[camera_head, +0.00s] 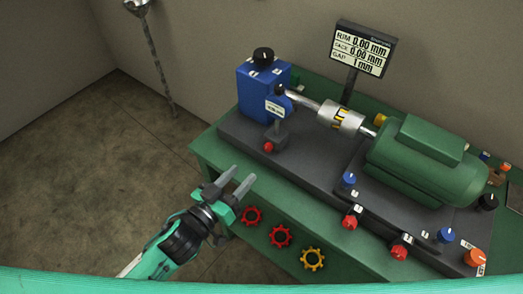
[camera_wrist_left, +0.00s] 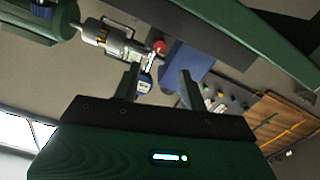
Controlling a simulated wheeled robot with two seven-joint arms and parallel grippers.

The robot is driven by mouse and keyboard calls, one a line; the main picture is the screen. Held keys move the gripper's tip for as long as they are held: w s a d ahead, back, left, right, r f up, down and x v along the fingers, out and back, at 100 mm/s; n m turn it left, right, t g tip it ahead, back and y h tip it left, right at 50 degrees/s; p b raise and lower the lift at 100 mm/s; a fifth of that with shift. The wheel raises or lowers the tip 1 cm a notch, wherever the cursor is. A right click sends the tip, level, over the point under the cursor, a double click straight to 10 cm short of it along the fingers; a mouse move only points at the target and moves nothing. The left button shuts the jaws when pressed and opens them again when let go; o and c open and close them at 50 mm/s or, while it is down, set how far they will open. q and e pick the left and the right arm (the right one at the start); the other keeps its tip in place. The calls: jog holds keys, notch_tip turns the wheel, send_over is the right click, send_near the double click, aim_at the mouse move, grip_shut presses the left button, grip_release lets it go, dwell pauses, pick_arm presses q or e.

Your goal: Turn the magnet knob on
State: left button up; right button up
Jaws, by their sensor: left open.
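A small grey magnet base (camera_head: 277,136) stands on the dark bed in front of the blue block (camera_head: 253,92). It carries a red knob (camera_head: 268,147) on its front and a blue dial gauge (camera_head: 278,106) above. In the left wrist view the red knob (camera_wrist_left: 158,46) shows beyond the fingertips. My left gripper (camera_head: 241,175) is open and empty, in front of the table's left part and apart from the knob. The left wrist view also shows its spread fingers (camera_wrist_left: 158,74). My right gripper is not in view. Which way the knob is set cannot be told.
A silver coupling (camera_head: 340,117) joins the blue block's shaft to the green motor (camera_head: 425,160). A readout screen (camera_head: 362,50) stands behind. Red and yellow gear-shaped knobs (camera_head: 281,236) line the table's front. Several blue, red and orange knobs sit at the right. The floor at left is clear.

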aim_at(266, 149)
pick_arm(q)
jog(key=p+x, duration=0.1)
jog(key=x, duration=0.7)
jog(key=shift+x, duration=0.85)
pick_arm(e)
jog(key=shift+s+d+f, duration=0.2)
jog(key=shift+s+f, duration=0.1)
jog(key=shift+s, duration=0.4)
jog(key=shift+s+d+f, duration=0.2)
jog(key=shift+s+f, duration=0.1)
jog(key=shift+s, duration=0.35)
pick_arm(q)
grip_shut()
